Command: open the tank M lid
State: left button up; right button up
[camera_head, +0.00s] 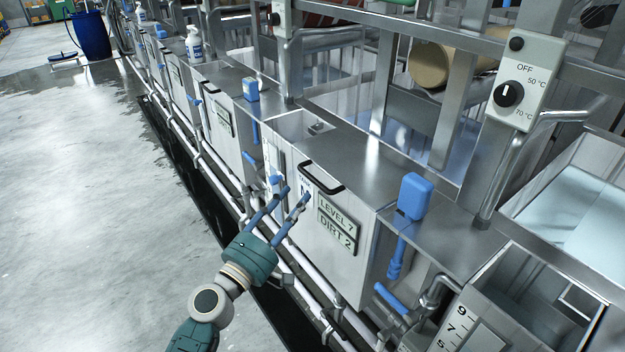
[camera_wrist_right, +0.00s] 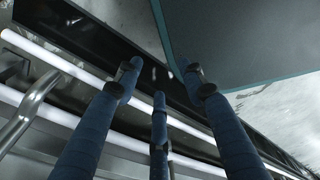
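Tank M (camera_head: 345,265) is a steel box in the middle of the head view. Its front carries a plate reading LEVEL 7, DIRT 2 (camera_head: 337,222), and the letter beside it is partly covered by a finger. A black bar handle (camera_head: 321,179) sits at the top front edge, by the flat steel top (camera_head: 365,175). No contact with the handle is visible. My right gripper (camera_wrist_right: 160,75) shows in the right wrist view with three spread, empty fingers; the lid is not recognisable there.
A blue box on a stem (camera_head: 415,196) stands right of the tank. A knob panel (camera_head: 515,85) is on a post at the upper right. White pipes (camera_head: 300,283) run along the tank fronts. An open bath (camera_head: 575,205) lies right. The floor (camera_head: 90,190) at left is clear.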

aim_at(312, 180)
pick_arm(q)
jog(key=x, duration=0.8)
jog(key=shift+w+d+p, duration=0.15)
jog(key=shift+w+p, duration=0.15)
jog(key=shift+p, duration=0.1)
jog(key=shift+w+d, duration=0.2)
jog(key=shift+w, duration=0.1)
jog(key=shift+c, duration=0.2)
jog(key=c, duration=0.9)
pick_arm(e)
jog(key=shift+r, duration=0.6)
